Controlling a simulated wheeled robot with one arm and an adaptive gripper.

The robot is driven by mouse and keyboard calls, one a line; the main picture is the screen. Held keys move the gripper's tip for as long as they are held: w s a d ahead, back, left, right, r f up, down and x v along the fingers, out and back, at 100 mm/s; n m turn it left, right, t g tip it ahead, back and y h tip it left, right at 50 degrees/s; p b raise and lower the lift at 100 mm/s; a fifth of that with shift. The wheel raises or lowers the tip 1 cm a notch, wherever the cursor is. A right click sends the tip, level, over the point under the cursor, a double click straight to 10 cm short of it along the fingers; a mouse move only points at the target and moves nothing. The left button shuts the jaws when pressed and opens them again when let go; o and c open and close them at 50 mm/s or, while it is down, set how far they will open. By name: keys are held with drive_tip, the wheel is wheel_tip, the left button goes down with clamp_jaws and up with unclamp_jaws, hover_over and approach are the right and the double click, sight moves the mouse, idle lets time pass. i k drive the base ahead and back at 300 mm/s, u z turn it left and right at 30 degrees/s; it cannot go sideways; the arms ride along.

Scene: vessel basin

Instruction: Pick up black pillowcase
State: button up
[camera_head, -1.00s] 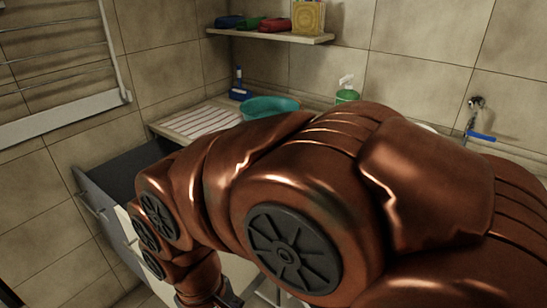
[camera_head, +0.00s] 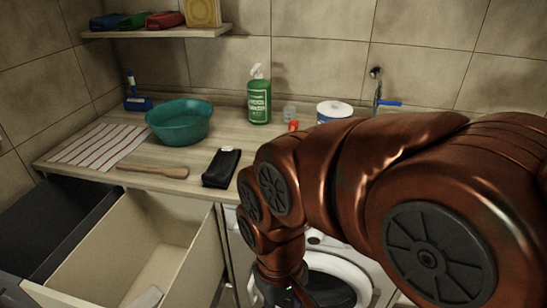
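A black, flat, folded item (camera_head: 221,170) with a small pale patch at its far end lies on the wooden countertop, near its front edge. It is the only loose black cloth-like thing in view, but I cannot be sure that it is the pillowcase. My gripper (camera_head: 290,297) is at the bottom edge of the view, below the counter and in front of the washing machine. Only its dark upper part shows, and its fingertips are cut off. It is apart from the black item.
An open beige drawer (camera_head: 205,262) and a dark open drawer (camera_head: 60,215) jut out below the counter. The counter holds a teal bowl (camera_head: 178,124), wooden spoon (camera_head: 152,170), striped cloth (camera_head: 98,146) and green bottle (camera_head: 259,100). A washing machine (camera_head: 375,270) stands below right.

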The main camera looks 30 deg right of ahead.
sight(220, 173)
drive_tip(key=u, duration=2.5)
drive_tip(key=k, duration=0.7)
drive_tip(key=z, duration=0.5)
